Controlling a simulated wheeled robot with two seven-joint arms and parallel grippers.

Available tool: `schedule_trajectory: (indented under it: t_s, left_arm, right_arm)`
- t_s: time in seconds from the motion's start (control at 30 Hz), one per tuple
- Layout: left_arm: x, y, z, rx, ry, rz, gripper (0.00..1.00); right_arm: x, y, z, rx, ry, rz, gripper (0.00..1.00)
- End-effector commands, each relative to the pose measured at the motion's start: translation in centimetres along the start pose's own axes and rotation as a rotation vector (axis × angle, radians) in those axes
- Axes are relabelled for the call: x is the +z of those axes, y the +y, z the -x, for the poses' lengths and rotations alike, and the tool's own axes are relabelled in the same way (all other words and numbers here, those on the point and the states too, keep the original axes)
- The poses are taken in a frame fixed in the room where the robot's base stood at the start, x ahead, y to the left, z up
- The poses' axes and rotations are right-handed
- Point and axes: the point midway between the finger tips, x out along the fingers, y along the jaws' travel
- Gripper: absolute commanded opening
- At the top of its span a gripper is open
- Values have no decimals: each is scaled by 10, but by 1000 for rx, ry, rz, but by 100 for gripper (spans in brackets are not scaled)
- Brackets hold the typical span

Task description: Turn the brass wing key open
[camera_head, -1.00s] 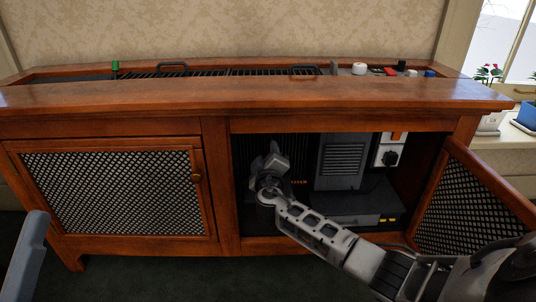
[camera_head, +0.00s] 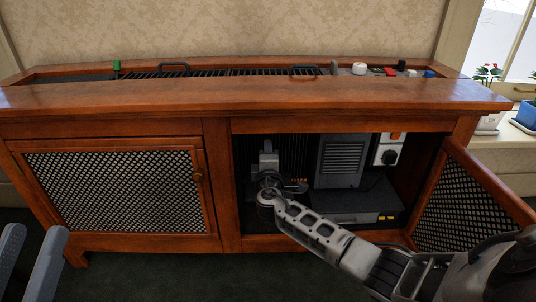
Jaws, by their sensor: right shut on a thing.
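My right arm reaches through the open right side of the wooden cabinet (camera_head: 225,185). My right gripper (camera_head: 268,152) is inside, in front of the dark ribbed back. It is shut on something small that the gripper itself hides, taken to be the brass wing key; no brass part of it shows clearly. My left gripper (camera_head: 28,262) is partly in view at the bottom left, away from the cabinet. Its two fingers stand apart with nothing between them.
The mesh door (camera_head: 468,207) stands swung open at the right. The left mesh door (camera_head: 115,190) is closed.

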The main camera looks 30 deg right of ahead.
Motion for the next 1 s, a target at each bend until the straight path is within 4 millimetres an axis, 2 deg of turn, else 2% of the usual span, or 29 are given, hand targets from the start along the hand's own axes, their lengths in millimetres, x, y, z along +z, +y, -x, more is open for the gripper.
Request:
schedule_trajectory:
  t_s: [0.43, 0.47, 0.5, 0.53, 0.83, 0.93, 1.0]
  left_arm:
    - [3, 0, 2, -3, -10, 6, 36]
    - [3, 0, 2, -3, -10, 5, 36]
    - [2, 0, 2, -3, -9, 5, 36]
    - [2, 0, 2, -3, -9, 5, 36]
    - [0, 0, 0, -1, -3, 1, 36]
    - [-2, 0, -2, -1, -18, 19, 36]
    - [11, -1, 4, -27, -88, 82, 36]
  right_arm:
    - [0, -2, 1, -2, -2, 12, 21]
    - [0, -2, 1, -3, -2, 12, 52]
    - [0, -2, 1, -3, -1, 12, 63]
    - [0, -2, 1, -2, -1, 11, 65]
    - [0, 0, 2, -2, 0, 9, 65]
    - [0, 0, 10, -3, 1, 8, 65]
    - [0, 1, 21, -4, 2, 9, 65]
